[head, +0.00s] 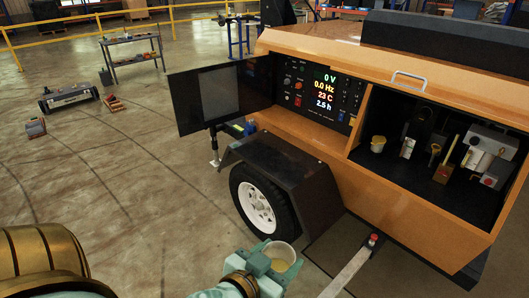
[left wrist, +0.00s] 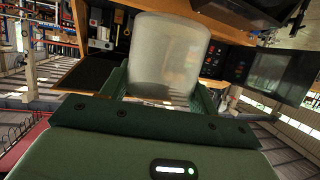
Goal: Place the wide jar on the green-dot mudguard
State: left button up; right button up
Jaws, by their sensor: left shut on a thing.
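My left gripper (head: 270,266) is at the bottom of the head view, shut on a wide pale jar (head: 281,254). The left wrist view shows the jar (left wrist: 168,58) large and whitish between the green fingers. The black mudguard (head: 284,168) sits over the trailer's wheel, above and beyond the jar in the head view. The jar is apart from it, on the near side of the wheel. I cannot make out a green dot on the mudguard. My right gripper is not in view.
The orange trailer (head: 330,165) has a lit control panel (head: 318,92) and an open black door (head: 205,98). A compartment at right holds a small pale cup (head: 378,144) and other items. A drawbar (head: 350,270) is at lower right.

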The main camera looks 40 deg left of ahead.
aim_at(276, 154)
jog(key=i+j+z, duration=0.1)
jog(key=j, duration=0.5)
jog(key=i+j, duration=0.1)
jog(key=j, duration=0.45)
jog(key=i+j+z, duration=0.15)
jog(key=j, duration=0.45)
jog(key=i+j+z, duration=0.1)
jog(key=i+j, duration=0.8)
